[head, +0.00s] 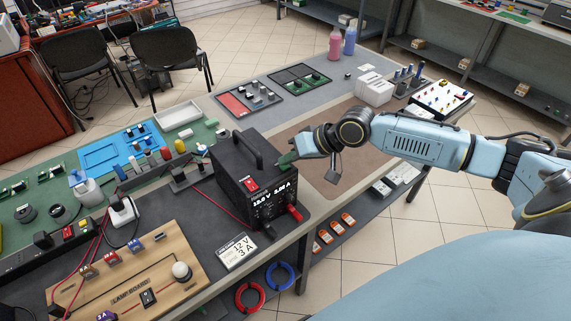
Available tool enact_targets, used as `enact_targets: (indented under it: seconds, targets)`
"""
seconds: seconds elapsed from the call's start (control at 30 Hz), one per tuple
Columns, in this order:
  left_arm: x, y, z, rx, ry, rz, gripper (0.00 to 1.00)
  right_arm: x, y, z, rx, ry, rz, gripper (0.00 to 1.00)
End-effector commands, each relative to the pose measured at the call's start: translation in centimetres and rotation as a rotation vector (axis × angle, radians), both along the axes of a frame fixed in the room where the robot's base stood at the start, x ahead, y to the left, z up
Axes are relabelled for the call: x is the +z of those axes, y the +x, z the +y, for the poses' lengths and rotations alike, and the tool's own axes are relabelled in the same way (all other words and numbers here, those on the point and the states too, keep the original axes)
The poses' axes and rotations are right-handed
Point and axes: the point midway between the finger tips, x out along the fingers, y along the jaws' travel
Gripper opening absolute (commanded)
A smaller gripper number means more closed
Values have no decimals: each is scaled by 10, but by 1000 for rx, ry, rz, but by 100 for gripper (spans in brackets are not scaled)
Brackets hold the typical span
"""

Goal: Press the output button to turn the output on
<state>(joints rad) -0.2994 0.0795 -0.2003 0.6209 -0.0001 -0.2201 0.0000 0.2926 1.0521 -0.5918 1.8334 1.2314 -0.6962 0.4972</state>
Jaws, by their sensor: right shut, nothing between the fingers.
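The black power supply (243,165) stands on the bench, with a handle on top. Its front panel shows a lit display (276,195) that seems to read 12.0 V and 3.00 A. A red switch (251,184) sits at the panel's upper left. The output button is too small to pick out among the panel's controls. My right gripper (287,159) is shut and empty, beside the right side of the supply near its upper front. Whether it touches the case I cannot tell. My left gripper is not in view.
A card (237,251) reading 12 V and 3 A lies before the supply. A wooden lamp board (127,277) with a white bulb (181,271) and red leads is at the lower left. A brown mat (345,150) to the right is mostly clear.

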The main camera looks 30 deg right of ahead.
Motion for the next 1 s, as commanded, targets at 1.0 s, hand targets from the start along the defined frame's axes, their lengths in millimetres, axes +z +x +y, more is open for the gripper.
enact_targets:
  seconds: [1.0]
  targets:
    - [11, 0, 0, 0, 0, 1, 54, 2, 0, 0, 0, 0, 1, 0]
